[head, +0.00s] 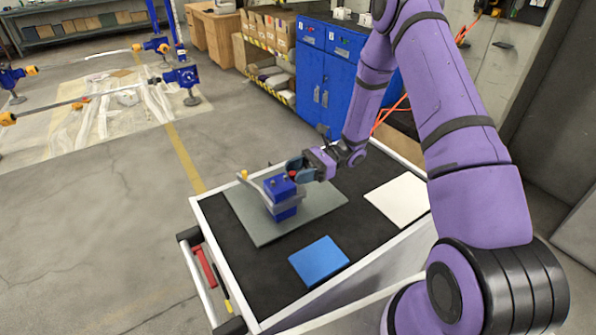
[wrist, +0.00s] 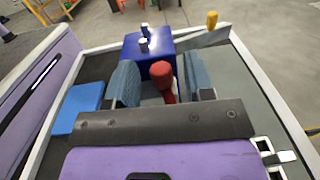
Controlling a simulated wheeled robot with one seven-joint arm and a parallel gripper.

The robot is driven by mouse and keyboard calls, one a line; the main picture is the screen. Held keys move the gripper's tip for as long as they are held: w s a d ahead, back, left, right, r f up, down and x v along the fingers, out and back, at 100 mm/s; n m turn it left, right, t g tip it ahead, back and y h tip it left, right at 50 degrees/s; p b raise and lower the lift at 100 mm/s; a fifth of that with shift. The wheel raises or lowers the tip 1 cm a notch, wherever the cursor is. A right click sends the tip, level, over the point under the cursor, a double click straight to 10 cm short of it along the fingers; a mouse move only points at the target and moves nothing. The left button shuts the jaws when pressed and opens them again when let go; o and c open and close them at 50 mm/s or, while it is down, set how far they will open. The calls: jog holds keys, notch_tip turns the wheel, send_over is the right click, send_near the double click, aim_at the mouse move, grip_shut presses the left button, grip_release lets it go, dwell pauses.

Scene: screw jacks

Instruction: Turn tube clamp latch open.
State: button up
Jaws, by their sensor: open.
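The tube clamp is a blue block (head: 283,187) with a grey band around it, on a grey-green plate (head: 240,223). The block also shows in the wrist view (wrist: 150,50). A red knob (wrist: 162,84) stands on the near side of the block. A grey lever with a yellow tip (head: 245,176) sticks out on the far side; its tip is at the upper right in the wrist view (wrist: 212,19). My gripper (head: 298,169) is open, with its blue-grey fingers on either side of the red knob. Whether a finger touches the knob I cannot tell.
The plate lies on a black-topped cart with a white rim (head: 215,250). A blue pad (head: 319,261) and a white sheet (head: 398,199) lie flat on it. Blue cabinets (head: 325,80) stand behind.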

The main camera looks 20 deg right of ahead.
grip_shut()
jog(key=shift+s+m+t, duration=0.15)
jog(key=shift+m+t, duration=1.05)
jog(key=shift+t, duration=0.7)
grip_release()
jog(key=shift+d, duration=0.1)
jog(key=d, duration=1)
jog(key=shift+s+d, duration=0.35)
